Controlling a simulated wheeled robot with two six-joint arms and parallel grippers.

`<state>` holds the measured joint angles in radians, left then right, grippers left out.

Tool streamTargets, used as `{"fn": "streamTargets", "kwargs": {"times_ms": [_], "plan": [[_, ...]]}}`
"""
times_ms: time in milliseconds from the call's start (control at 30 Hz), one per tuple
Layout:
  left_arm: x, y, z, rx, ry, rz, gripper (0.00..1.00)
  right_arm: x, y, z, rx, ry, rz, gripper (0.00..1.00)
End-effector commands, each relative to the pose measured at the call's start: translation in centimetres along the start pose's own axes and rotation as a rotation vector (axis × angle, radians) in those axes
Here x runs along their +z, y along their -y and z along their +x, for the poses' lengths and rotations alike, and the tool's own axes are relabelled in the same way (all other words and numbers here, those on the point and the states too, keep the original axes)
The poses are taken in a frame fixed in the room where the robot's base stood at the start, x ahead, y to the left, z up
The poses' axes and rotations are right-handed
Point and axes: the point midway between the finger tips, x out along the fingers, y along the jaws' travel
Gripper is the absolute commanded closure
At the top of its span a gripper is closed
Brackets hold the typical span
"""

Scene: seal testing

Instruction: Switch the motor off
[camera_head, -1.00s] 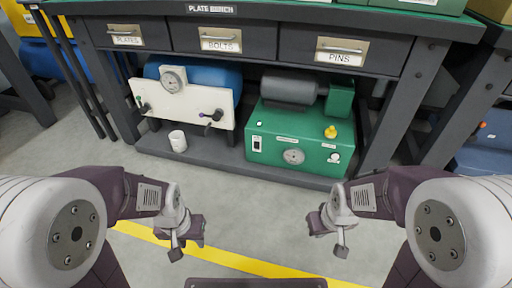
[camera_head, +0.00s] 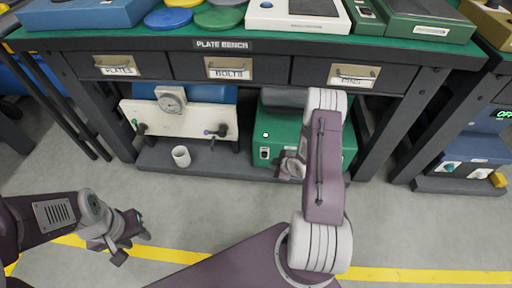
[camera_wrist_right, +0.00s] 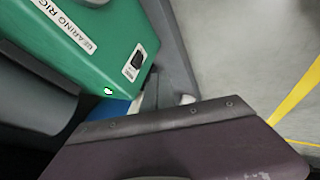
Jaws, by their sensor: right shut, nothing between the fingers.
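The green bearing rig box (camera_head: 276,131) stands on the lower shelf under the bench, with the grey motor (camera_head: 284,98) on top, partly hidden by my right arm. A black rocker switch on a white plate (camera_head: 264,153) is at the box's left front; it shows larger in the right wrist view (camera_wrist_right: 135,62). Its position is too small to tell. My right gripper (camera_head: 290,168) is at the front of the box, just right of the switch, shut and empty; its fingertips are mostly hidden. My left gripper (camera_head: 130,237) hangs over the floor at lower left, apart from everything.
A cream panel with a gauge (camera_head: 171,100) and a white cup (camera_head: 181,156) are left of the box on the shelf. Drawers and the bench edge (camera_head: 222,45) lie above. A blue unit (camera_head: 470,165) stands at right. Floor in front is clear.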

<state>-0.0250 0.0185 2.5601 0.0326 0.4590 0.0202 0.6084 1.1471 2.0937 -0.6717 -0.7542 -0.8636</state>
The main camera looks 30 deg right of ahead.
Motion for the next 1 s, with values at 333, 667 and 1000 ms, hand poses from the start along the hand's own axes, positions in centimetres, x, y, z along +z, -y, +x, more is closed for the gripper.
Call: {"fn": "streamTargets", "kwargs": {"times_ms": [333, 667, 1000], "plan": [[0.0, 0.0, 0.1, 0.000, 0.001, 0.000, 0.64, 0.2, -0.2, 0.0, 0.005, 0.003, 0.005, 1.00], [0.4, 0.1, 4.2, 0.000, 0.000, 0.000, 0.64, 0.5, 0.1, 6.0, 0.005, 0.002, 0.002, 1.00], [0.8, 0.2, 8.1, 0.000, 0.000, 0.000, 0.64, 0.2, -2.2, 11.1, 0.010, 0.002, 0.002, 1.00]]}}
